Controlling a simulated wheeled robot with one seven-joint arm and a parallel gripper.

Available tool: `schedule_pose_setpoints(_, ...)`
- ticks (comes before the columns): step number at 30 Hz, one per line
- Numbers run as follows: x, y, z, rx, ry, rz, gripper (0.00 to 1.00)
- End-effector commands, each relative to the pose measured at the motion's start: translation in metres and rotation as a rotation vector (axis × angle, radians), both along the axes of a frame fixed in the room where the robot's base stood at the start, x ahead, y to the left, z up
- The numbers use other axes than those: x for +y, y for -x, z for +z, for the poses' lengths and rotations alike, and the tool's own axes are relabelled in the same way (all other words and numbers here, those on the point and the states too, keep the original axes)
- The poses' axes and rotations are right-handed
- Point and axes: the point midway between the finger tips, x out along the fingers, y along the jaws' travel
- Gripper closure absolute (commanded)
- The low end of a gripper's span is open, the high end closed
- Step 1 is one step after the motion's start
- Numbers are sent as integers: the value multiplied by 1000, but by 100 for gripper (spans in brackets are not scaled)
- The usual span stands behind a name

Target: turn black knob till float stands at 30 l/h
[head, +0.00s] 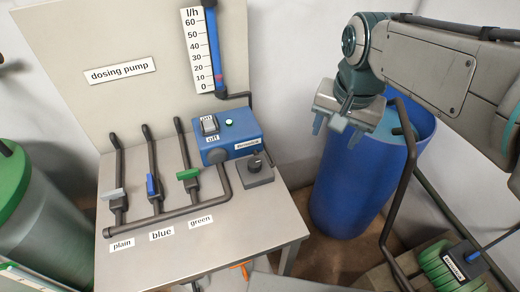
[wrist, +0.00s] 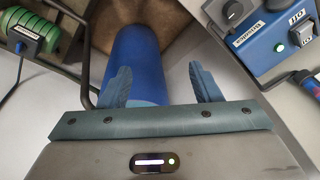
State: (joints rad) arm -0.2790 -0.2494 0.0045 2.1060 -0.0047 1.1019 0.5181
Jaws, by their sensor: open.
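The black knob (head: 255,163) sits on a small grey box at the right of the bench, beside the blue pump. It also shows at the top of the wrist view (wrist: 234,10). The flow tube (head: 213,40) stands upright beside the l/h scale (head: 197,50). Its pinkish float (head: 219,78) is low, at about the 10 mark. My gripper (head: 335,132) is open and empty, above the blue barrel and to the right of the knob, apart from it. Its two fingers also show in the wrist view (wrist: 160,85).
The blue dosing pump (head: 232,132) has a rocker switch (head: 209,125) and a lit green lamp (head: 229,122). Several lever valves and pipes stand on the bench left of it. The blue barrel (head: 355,185) stands right of the bench; a green-lidded barrel (head: 14,175) stands left.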

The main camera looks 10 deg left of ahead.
Motion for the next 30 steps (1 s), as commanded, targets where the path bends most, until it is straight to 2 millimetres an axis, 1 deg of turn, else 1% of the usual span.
schedule_pose_setpoints(1, 18, -11, -11, 24, -4, -19, 42)
schedule_pose_setpoints(5, 62, -31, -22, 79, -7, -101, 42)
schedule_pose_setpoints(6, 76, -36, -26, 96, -6, -125, 42)
schedule_pose_setpoints(8, 97, -42, -32, 119, -2, -161, 42)
schedule_pose_setpoints(9, 110, -45, -36, 131, 2, -184, 42)
schedule_pose_setpoints(12, 140, -50, -45, 158, 13, -235, 42)
schedule_pose_setpoints(15, 161, -52, -52, 175, 23, -277, 42)
schedule_pose_setpoints(18, 175, -53, -56, 185, 29, -302, 42)
schedule_pose_setpoints(23, 182, -53, -63, 191, 35, -318, 42)
schedule_pose_setpoints(26, 181, -52, -76, 193, 35, -318, 42)
schedule_pose_setpoints(30, 180, -52, -104, 193, 36, -317, 42)
